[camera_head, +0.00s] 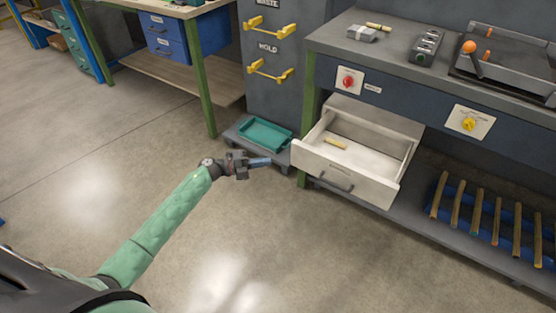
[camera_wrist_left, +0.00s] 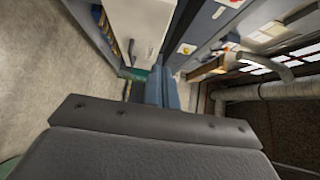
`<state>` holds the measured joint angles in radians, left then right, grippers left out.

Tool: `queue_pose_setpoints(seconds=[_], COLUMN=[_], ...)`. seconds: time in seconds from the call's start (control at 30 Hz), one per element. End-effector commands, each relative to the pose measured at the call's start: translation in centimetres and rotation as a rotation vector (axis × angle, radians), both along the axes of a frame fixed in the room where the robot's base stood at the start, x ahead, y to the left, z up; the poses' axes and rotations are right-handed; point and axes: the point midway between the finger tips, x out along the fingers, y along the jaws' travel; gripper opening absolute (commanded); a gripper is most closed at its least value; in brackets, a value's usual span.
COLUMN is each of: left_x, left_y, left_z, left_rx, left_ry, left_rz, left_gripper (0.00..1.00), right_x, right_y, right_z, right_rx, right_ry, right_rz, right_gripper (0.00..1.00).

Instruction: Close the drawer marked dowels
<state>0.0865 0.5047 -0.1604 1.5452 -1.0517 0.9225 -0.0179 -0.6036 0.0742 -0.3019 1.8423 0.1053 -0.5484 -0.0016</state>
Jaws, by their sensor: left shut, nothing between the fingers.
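The open white drawer (camera_head: 382,188) juts out from under the workbench on the right. A dark handle (camera_head: 330,181) and a label too small to read are on its front. A short wooden dowel piece (camera_head: 336,143) lies inside. In the left wrist view the drawer (camera_wrist_left: 138,28) shows at the top. My left gripper (camera_head: 262,162) is shut and empty, to the left of the drawer front and apart from it. Its fingers also show in the left wrist view (camera_wrist_left: 161,88). My right gripper is in neither view.
A teal tray (camera_head: 265,134) sits on a low grey platform behind my left gripper. The workbench (camera_head: 400,62) carries a red button (camera_head: 348,81) and a yellow knob (camera_head: 468,124) on its front. The floor in front is clear.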

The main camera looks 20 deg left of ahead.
Motion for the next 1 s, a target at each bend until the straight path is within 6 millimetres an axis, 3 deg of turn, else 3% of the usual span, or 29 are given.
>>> queue_pose_setpoints(seconds=[0.57,0.8,1.0], left_x=[4.9,7.7,8.4], left_y=[-8.4,-8.8,-9.0], left_z=[0.1,0.1,0.0], left_rx=[-0.004,-0.004,-0.003], left_ry=[0.0,0.0,0.002], left_rz=[0.002,0.003,0.003], left_gripper=[0.0,0.0,0.0], right_x=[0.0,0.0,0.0], right_y=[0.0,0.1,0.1], right_z=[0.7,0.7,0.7], right_rx=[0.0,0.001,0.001], right_ry=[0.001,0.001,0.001], right_rz=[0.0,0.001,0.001], right_gripper=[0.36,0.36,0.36])
